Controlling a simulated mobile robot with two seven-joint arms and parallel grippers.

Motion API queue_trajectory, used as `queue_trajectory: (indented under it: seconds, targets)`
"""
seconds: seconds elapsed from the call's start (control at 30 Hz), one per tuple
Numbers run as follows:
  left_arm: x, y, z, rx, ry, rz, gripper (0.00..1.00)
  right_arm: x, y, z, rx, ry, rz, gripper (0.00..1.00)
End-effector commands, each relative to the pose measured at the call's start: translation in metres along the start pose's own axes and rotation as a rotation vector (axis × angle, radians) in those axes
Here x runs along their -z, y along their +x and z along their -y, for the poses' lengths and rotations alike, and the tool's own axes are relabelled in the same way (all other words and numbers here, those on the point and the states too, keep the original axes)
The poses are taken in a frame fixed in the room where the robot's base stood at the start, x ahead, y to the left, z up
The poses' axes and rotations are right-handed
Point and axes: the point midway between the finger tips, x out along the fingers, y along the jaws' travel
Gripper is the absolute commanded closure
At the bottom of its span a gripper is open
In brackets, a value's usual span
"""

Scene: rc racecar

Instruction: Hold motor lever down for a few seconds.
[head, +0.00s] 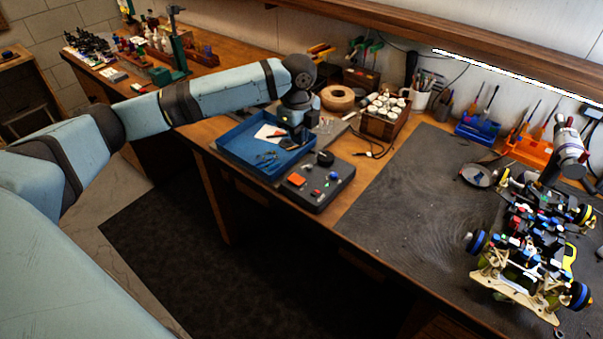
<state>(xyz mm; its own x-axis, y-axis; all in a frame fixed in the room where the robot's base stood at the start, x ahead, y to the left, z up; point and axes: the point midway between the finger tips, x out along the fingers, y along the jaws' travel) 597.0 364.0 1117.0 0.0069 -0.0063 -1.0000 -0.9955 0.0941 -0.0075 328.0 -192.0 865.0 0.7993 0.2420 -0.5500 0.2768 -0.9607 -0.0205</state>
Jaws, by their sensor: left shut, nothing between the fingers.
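A dark control box (318,183) with an orange block and small coloured knobs lies near the front edge of the workbench. I cannot make out which part of it, if any, is the motor lever. My left gripper (298,138) points down above the back right part of the blue tray (236,153), behind the control box and apart from it. It is shut and empty; its fingers are small and dark here. The racecar (530,245), with blue-rimmed wheels and a pale plate, sits on the dark mat at the right. My right gripper is not in view.
The blue tray holds paper and small tools. Blue (478,131) and orange bins (530,150) line the wall. The dark mat (405,205) left of the car is mostly clear.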

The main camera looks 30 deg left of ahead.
Motion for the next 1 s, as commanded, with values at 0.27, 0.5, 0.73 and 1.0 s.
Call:
queue_trajectory:
  seconds: [0.27,0.5,0.73,1.0]
  targets:
    - [-0.004,-0.004,-0.001,-0.010,0.005,0.005,1.00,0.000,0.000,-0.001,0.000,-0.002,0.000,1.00]
    - [-0.003,0.002,-0.001,-0.010,0.004,0.005,1.00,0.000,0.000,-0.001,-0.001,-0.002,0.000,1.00]
    - [-0.003,0.039,-0.001,-0.013,0.004,0.005,1.00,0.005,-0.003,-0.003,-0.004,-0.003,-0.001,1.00]
    - [-0.004,0.096,-0.002,-0.010,0.003,0.005,1.00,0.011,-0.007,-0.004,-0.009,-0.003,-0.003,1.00]
